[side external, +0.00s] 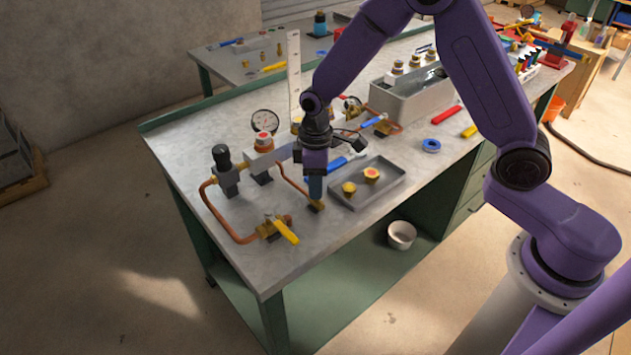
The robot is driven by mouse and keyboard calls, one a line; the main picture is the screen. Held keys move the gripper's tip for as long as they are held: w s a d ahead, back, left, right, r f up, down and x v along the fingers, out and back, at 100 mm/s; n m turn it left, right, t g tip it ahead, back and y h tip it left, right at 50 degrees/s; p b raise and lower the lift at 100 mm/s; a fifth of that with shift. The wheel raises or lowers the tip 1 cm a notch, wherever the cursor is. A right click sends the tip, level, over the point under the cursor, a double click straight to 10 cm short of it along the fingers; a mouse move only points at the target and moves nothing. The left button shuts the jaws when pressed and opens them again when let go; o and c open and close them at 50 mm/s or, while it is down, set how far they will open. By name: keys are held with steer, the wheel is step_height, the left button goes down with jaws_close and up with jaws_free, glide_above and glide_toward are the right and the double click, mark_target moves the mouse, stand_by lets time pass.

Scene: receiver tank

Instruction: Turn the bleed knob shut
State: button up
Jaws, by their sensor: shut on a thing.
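My gripper (315,196) points straight down over the front part of the bench, at the left end of the grey tray. Its fingers are shut on the bleed knob, which they almost wholly hide. A small brass fitting (318,207) shows just under the fingertips, at the end of a thin copper pipe (290,181). How far the knob is turned cannot be seen.
A yellow-handled valve (286,231) lies front left of my gripper. A black-capped regulator (223,168) and a gauge (264,121) stand behind. A grey tray (392,186) with two brass parts sits close on the right. A white bowl (402,234) is below the bench top.

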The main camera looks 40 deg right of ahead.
steer(key=m, duration=1.1)
steer(key=shift+m+t, duration=0.3)
steer(key=shift+m, duration=0.1)
stand_by(0.3)
steer(key=o, duration=1.1)
steer(key=shift+c, duration=0.2)
steer(key=shift+r, duration=0.15)
step_height(320, 180, up, 17)
steer(key=shift+s+d, duration=0.15)
steer(key=shift+d, duration=0.3)
steer(key=shift+r, duration=0.1)
steer(key=s+d+f+n, duration=0.1)
steer(key=s+d+n, duration=0.1)
steer(key=s+n, duration=0.3)
steer(key=s+d+f+n, duration=0.1)
steer(key=s+d+n, duration=0.2)
steer(key=s, duration=1.1)
steer(key=s+d+f+n, duration=0.1)
steer(key=s+d+n, duration=0.2)
steer(key=s+n, duration=0.3)
steer(key=s, duration=0.3)
steer(key=shift+s+d+f+n, duration=0.15)
steer(key=shift+s+f+n, duration=0.1)
steer(key=shift+n, duration=0.15)
